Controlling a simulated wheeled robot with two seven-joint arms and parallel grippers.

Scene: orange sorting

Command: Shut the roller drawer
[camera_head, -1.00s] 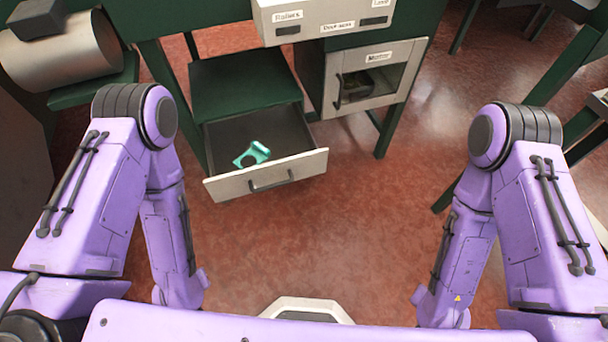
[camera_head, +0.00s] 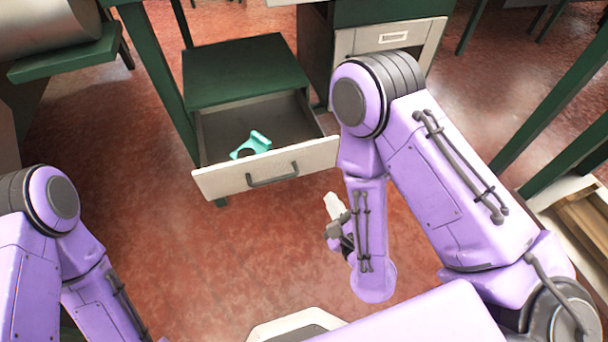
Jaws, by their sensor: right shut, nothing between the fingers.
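The roller drawer (camera_head: 215,183) stands pulled out from a dark green cabinet (camera_head: 245,70), its pale front with a dark handle (camera_head: 272,177) facing me. A teal part (camera_head: 252,144) lies inside the drawer. My right gripper (camera_head: 333,205) is in front of the drawer, to the right of and below its front panel, apart from it. It is shut and empty, partly hidden by my right forearm. My left arm is at the lower left; its gripper is out of view.
A second cabinet with a pale door (camera_head: 375,40) stands right of the drawer, partly hidden by my right arm. Green table legs (camera_head: 160,75) stand left of the drawer. A wooden crate (camera_head: 585,215) is at the right edge. The red floor before the drawer is clear.

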